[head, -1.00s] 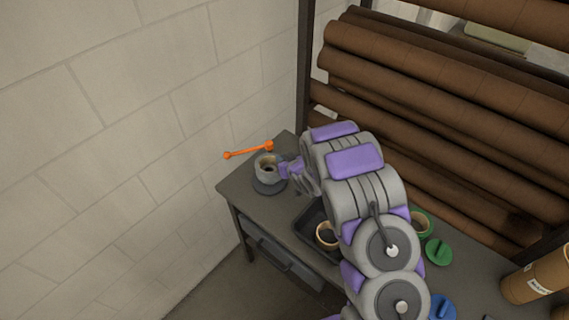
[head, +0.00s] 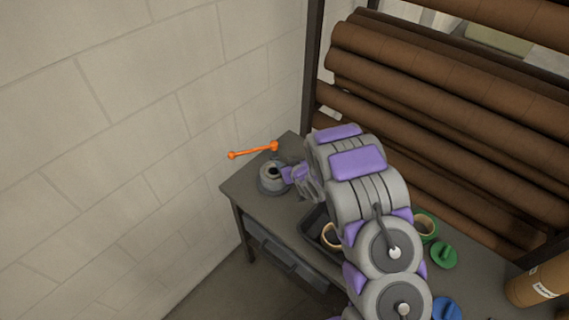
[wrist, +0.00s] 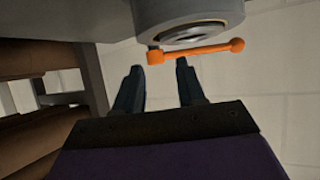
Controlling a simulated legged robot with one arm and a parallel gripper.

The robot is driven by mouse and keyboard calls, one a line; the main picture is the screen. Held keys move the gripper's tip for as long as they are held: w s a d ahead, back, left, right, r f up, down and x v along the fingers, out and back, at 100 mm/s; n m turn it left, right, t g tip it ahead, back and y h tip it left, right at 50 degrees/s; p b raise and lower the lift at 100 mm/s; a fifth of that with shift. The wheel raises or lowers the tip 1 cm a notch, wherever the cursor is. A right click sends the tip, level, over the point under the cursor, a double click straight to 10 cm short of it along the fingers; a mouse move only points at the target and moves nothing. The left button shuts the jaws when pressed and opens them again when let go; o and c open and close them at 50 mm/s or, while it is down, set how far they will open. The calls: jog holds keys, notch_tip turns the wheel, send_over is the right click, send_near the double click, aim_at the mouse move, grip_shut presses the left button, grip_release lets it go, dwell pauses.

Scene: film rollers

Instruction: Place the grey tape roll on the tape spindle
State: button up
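The grey tape roll (head: 267,174) sits low and flat over the dark round base of the tape spindle (head: 266,190), at the table's far left end in the head view. Its centre looks dark, and it seems to be around the spindle post. In the wrist view, the round grey roll (wrist: 188,12) shows at the top, with a dark centre at its lower edge. My gripper (wrist: 159,66) has its two fingers apart with only wall between them. The fingertips are just short of the roll. In the head view, my gripper (head: 287,174) is right beside the roll.
An orange rod (head: 253,150) is behind the spindle, by the wall. A black tray (head: 314,224) holds a tan roll (head: 330,236). A green-edged roll (head: 425,227), green spool (head: 444,255) and blue spool (head: 445,309) lie to the right. Brown film rolls (head: 440,90) fill the rack behind.

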jog(key=s+d+r+m+g+h+p, duration=0.2)
jog(key=s+d+r+m+g+h, duration=0.35)
jog(key=s+d+r, duration=1.35)
jog(key=s+r+g, duration=0.2)
jog(key=s+r, duration=0.1)
jog(key=s, duration=0.7)
jog(key=s+a+r+g, duration=0.1)
jog(key=s+r+g, duration=0.1)
jog(key=s, duration=0.9)
jog(key=s+r+g, duration=0.2)
jog(key=s+r, duration=0.3)
jog(key=s, duration=0.6)
jog(key=shift+s+a+g, duration=0.15)
jog(key=shift+a+g, duration=0.15)
jog(key=shift+g, duration=0.05)
jog(key=shift+f+h+b, duration=0.1)
jog(key=shift+h+b, duration=0.15)
jog(key=shift+b, duration=0.05)
